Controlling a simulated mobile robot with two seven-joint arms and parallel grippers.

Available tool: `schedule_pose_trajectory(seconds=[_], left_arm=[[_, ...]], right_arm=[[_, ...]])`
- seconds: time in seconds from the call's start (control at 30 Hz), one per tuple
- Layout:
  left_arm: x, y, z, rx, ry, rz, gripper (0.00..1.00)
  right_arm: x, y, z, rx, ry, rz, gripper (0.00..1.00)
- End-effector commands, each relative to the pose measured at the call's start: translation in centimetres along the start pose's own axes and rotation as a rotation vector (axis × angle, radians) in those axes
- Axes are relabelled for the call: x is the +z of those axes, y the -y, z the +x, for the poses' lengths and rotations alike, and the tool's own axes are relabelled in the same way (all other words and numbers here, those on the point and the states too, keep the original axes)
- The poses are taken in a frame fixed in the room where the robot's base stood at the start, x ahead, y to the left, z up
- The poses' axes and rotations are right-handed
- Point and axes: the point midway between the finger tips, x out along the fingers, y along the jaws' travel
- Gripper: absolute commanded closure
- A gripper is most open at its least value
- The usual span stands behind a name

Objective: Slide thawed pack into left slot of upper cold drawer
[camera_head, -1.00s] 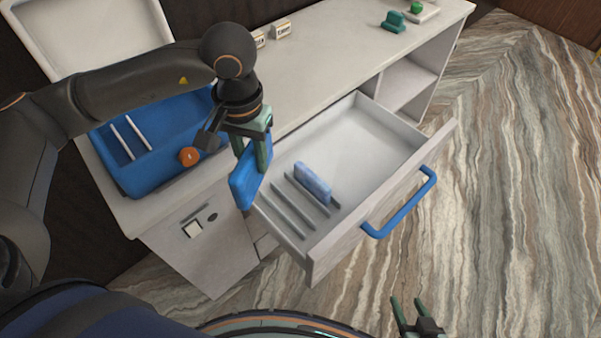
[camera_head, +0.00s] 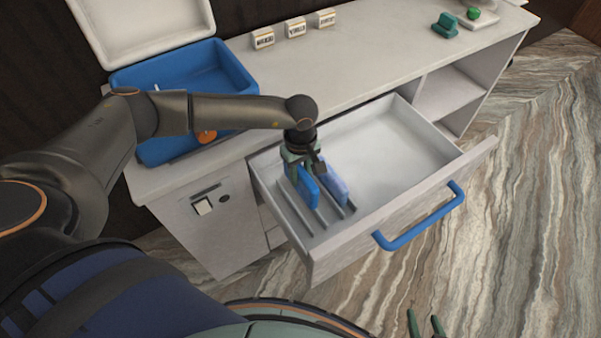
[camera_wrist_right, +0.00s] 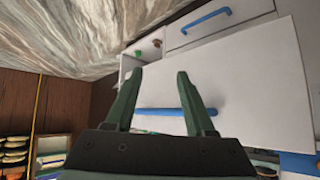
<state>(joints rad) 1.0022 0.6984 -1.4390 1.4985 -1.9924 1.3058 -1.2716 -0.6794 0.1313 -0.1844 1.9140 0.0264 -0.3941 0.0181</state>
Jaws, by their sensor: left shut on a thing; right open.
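The upper drawer (camera_head: 405,146) is pulled open, with its blue handle (camera_head: 420,215) at the front. Thin upright dividers (camera_head: 292,208) form slots in its left part. My left gripper (camera_head: 303,172) is shut on a blue pack (camera_head: 308,191), held upright over the dividers. Whether its lower edge touches the drawer floor I cannot tell. A paler blue pack (camera_head: 334,186) stands in a slot just right of it. My right gripper (camera_head: 426,320) is open and empty, low in front of the counter; it also shows in the right wrist view (camera_wrist_right: 158,78).
A blue cold box (camera_head: 238,70) with its pale lid (camera_head: 145,30) raised stands on the counter's left; an orange round thing (camera_head: 206,136) is by it. Small labelled blocks (camera_head: 295,29) and a green object (camera_head: 445,26) stand farther back. The drawer's right part is empty.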

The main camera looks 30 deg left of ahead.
Motion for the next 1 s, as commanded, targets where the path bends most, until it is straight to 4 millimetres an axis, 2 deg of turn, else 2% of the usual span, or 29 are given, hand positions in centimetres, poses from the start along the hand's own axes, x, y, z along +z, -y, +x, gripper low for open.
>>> schedule_pose_trajectory(seconds=[0.73,1.0], left_arm=[[0.0,-0.1,6.1,0.001,0.000,0.003,1.00],[0.0,-0.1,8.1,0.001,0.000,0.003,1.00]], right_arm=[[3.5,0.2,3.2,-0.009,0.015,0.000,0.45],[3.1,1.3,4.5,-0.037,0.001,-0.004,0.45]])
